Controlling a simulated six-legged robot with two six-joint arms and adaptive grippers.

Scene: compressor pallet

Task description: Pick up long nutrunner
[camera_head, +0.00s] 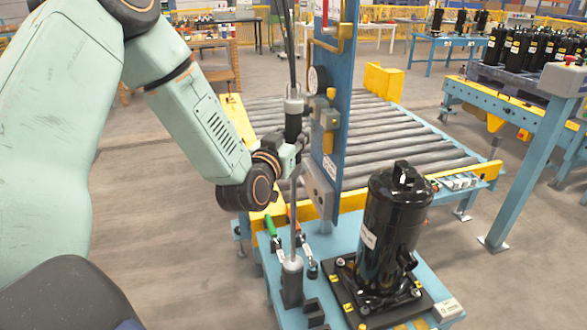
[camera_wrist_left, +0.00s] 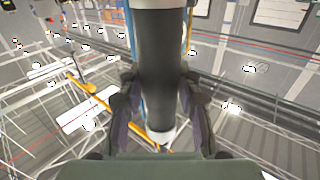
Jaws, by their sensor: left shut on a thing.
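The long nutrunner (camera_head: 293,125) stands upright, with a black grip body, a silver upper part and a long thin grey shaft. Its lower end is at a grey holder (camera_head: 291,284) on the blue workbench; I cannot tell whether it is seated inside. My left gripper (camera_head: 295,146) is shut on the nutrunner's black body. In the left wrist view, the dark cylindrical body (camera_wrist_left: 160,60) lies between the two fingers (camera_wrist_left: 158,105). The fingers partly hide it in the head view. My right gripper is not in view.
A black compressor (camera_head: 392,225) stands on a dark base plate right of the holder. A blue post (camera_head: 335,100) with a gauge rises just behind the nutrunner. Green-handled and other small tools (camera_head: 271,226) sit close by. A roller conveyor (camera_head: 400,145) lies behind.

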